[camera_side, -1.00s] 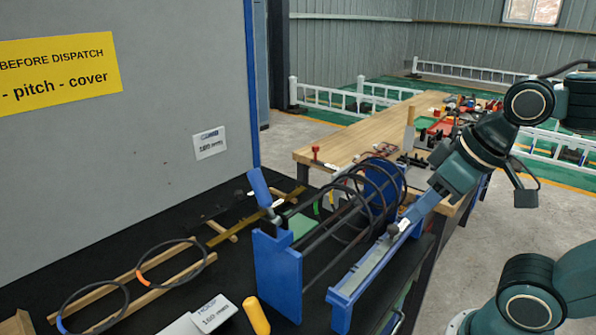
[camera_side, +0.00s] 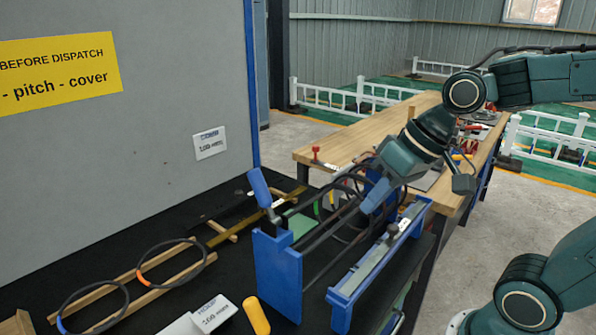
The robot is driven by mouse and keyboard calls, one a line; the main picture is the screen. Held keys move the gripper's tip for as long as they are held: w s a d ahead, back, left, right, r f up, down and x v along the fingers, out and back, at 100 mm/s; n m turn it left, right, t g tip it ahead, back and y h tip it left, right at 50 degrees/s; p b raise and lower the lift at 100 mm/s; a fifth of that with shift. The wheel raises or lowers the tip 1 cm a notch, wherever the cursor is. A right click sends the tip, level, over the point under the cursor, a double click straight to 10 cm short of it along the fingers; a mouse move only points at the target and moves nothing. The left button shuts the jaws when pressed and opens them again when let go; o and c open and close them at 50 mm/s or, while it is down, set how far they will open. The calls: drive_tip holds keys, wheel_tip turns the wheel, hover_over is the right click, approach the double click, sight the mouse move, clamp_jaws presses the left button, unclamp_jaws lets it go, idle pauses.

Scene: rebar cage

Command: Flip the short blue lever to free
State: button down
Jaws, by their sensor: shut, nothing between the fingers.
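The short blue lever (camera_side: 259,187) stands at the top of the near blue end plate (camera_side: 277,275) of the rebar cage jig. It leans up and to the left, with a metal and white piece at its foot. My gripper (camera_side: 368,209) is shut and empty, pointing down and left over the far part of the cage. It is well to the right of the lever and apart from it. My gripper hides part of the dark hoops and the far blue plate (camera_side: 376,185). I cannot tell whether its fingertips touch the bars (camera_side: 325,232).
A blue rail (camera_side: 372,265) runs along the cage's right side. Two dark hoops (camera_side: 93,306) lie on wooden strips at the left. A yellow handle (camera_side: 256,316) and a white labelled box (camera_side: 213,314) are in front. A grey board (camera_side: 150,150) stands behind, left.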

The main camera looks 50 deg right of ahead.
sight(262, 183)
drive_tip(key=w+d+r+m+t+y, duration=0.1)
drive_tip(key=w+m+t+y, duration=0.1)
drive_tip(key=w+m+y, duration=0.7)
drive_tip(key=shift+w+d+y, duration=0.2)
drive_tip(key=shift+w+y, duration=0.8)
drive_tip(key=shift+w, duration=2.15)
drive_tip(key=shift+a, duration=0.2)
drive_tip(key=x, duration=0.3)
drive_tip(key=s+x, duration=0.1)
drive_tip(key=x, duration=0.2)
drive_tip(key=a+r+x, duration=0.1)
drive_tip(key=x, duration=0.2)
drive_tip(key=shift+s, duration=0.25)
drive_tip(key=shift+s+a+r, duration=0.1)
drive_tip(key=shift+s+r, duration=0.05)
drive_tip(key=shift+s, duration=0.25)
drive_tip(key=shift+s+a+r, duration=0.1)
drive_tip(key=shift+s+r, duration=0.1)
drive_tip(key=shift+s, duration=0.2)
